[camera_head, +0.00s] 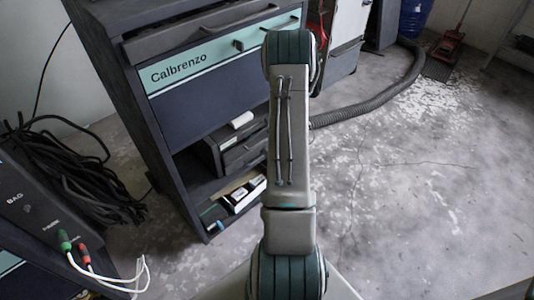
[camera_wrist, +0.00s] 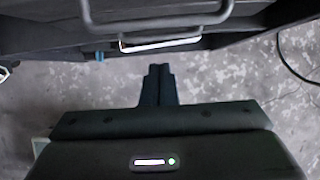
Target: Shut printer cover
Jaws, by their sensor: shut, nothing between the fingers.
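A dark box that looks like the printer (camera_head: 228,152) sits on a shelf in the lower part of the cabinet in the head view. My arm hides its right side. I cannot make out its cover or whether it is open. My gripper (camera_wrist: 158,84) shows in the wrist view with its dark fingers together and nothing between them. It points toward a dark front with a grey bar (camera_wrist: 160,22) and a white-edged part (camera_wrist: 160,45) beyond the fingertips. A gap of floor shows between. The gripper is hidden in the head view.
The dark cabinet (camera_head: 165,130) has a teal-striped drawer. Small items (camera_head: 240,197) lie on its bottom shelf. A control box with cables (camera_head: 35,205) stands at the left. A grey hose (camera_head: 375,105) runs over the floor at the back. The floor at right is clear.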

